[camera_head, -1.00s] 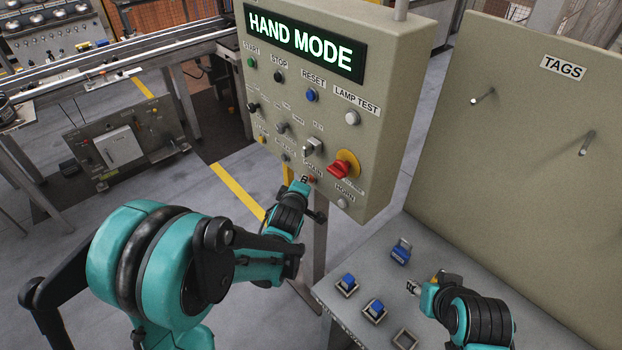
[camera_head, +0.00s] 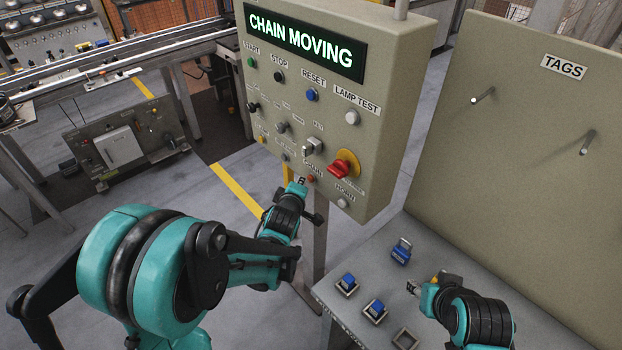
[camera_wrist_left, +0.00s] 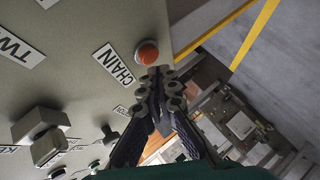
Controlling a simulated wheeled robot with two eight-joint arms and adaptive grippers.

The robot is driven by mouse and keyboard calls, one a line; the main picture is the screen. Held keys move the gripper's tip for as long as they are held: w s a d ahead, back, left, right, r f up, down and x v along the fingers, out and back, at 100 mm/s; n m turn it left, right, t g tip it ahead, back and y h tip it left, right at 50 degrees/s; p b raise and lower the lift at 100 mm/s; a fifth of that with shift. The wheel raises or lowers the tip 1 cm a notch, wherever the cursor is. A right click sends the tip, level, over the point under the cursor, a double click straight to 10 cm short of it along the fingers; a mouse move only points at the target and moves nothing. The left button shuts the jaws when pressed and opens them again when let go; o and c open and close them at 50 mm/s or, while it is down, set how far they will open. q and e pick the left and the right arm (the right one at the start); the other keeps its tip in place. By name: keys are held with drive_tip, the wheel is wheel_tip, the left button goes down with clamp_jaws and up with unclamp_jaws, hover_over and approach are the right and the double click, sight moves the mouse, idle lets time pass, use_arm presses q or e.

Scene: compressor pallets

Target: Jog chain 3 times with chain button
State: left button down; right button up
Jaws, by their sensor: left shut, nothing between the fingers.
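The control panel (camera_head: 290,160) fills the middle of the head view, and its display (camera_head: 303,42) reads "CHAIN MOVING" in lit letters. The orange chain button (camera_head: 311,180) sits low on the panel under the CHAIN label. In the left wrist view the chain button (camera_wrist_left: 148,52) is just beyond my closed fingertips. My left gripper (camera_head: 302,183) is shut and empty; its tips (camera_wrist_left: 160,76) are at the button's edge, and I cannot tell whether they touch it. My right gripper (camera_head: 413,288) hovers over the grey table, its opening too small to judge.
A red rotary switch on a yellow plate (camera_head: 343,164) and the white horn button (camera_head: 342,203) are close to the chain button. Several blue-topped items, including one padlock (camera_head: 401,251), are on the table (camera_head: 345,318). A tags board (camera_head: 520,130) stands right.

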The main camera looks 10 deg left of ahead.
use_arm(q)
drive_tip(key=s+a, duration=0.1)
drive_tip(key=s, duration=0.1)
drive_tip(key=s+a, duration=0.2)
drive_tip(key=shift+s+a, duration=0.3)
drive_tip(key=shift+s, duration=0.05)
idle(1.0)
drive_tip(key=s+r+m+g, duration=0.1)
drive_tip(key=s+m+g, duration=0.2)
drive_tip(key=s+m, duration=0.4)
drive_tip(key=s+d+r+m+g, duration=0.1)
drive_tip(key=s+m+g, duration=0.2)
drive_tip(key=s+m, duration=0.4)
drive_tip(key=s, duration=0.9)
drive_tip(key=shift+r+m, duration=0.35)
drive_tip(key=shift+m, duration=0.05)
drive_tip(key=shift+s, duration=0.1)
idle(1.3)
